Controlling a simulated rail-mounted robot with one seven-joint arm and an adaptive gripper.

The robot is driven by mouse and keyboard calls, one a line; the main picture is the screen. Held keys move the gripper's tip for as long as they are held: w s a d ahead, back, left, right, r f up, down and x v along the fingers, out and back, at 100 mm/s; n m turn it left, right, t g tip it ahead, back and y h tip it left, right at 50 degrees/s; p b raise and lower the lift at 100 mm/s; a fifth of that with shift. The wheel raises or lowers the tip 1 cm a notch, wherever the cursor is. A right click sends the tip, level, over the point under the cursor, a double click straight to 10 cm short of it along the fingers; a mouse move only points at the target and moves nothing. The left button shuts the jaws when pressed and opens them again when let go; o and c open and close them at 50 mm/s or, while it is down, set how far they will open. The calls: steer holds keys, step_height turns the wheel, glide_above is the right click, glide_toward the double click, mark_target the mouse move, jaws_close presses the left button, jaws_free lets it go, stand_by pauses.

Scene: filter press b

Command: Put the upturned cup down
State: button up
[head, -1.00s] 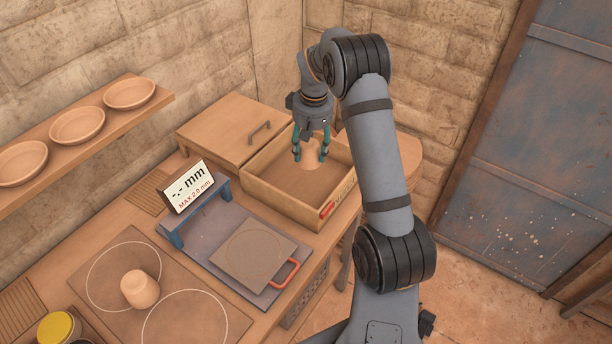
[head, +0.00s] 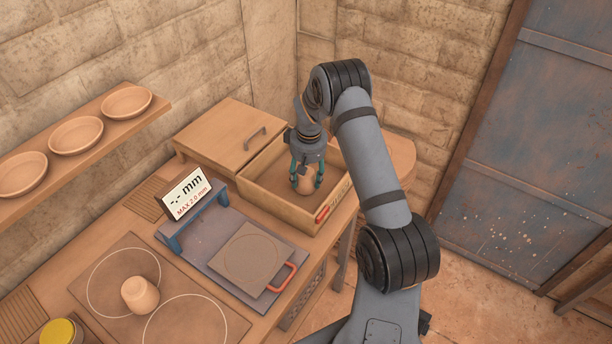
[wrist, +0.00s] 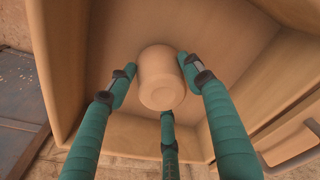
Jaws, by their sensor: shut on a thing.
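An upturned clay cup (head: 305,186) is held between the teal fingers of my gripper (head: 306,178), base up. In the head view it is over or inside the open wooden box (head: 270,204); I cannot tell whether it touches the floor. In the wrist view the cup (wrist: 161,78) sits between three fingers of my gripper (wrist: 160,88), with the box floor behind it. The fingers partly hide its sides in the head view. A second cup (head: 140,294) stands within the outlined circles on the dark mat (head: 112,300).
A red-handled plate (head: 250,257) lies on a grey base beside a gauge sign (head: 186,193) reading "-.- mm, MAX 2.0 mm". A lidded wooden box (head: 222,138) stands left of the open one. Bowls line a wall shelf (head: 100,142). A yellow-lidded jar (head: 60,332) is front left.

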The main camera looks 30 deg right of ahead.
steer(key=o, duration=1.5)
steer(key=shift+f, duration=0.15)
steer(key=shift+c, duration=0.2)
steer(key=shift+r+p, duration=0.3)
steer(key=shift+r+b, duration=0.2)
steer(key=shift+b, duration=0.2)
step_height(320, 180, up, 11)
steer(key=s+b, duration=0.1)
steer(key=b, duration=0.1)
steer(key=shift+s+r+b, duration=0.15)
steer(key=shift+s+b, duration=0.05)
steer(key=shift+b, duration=0.15)
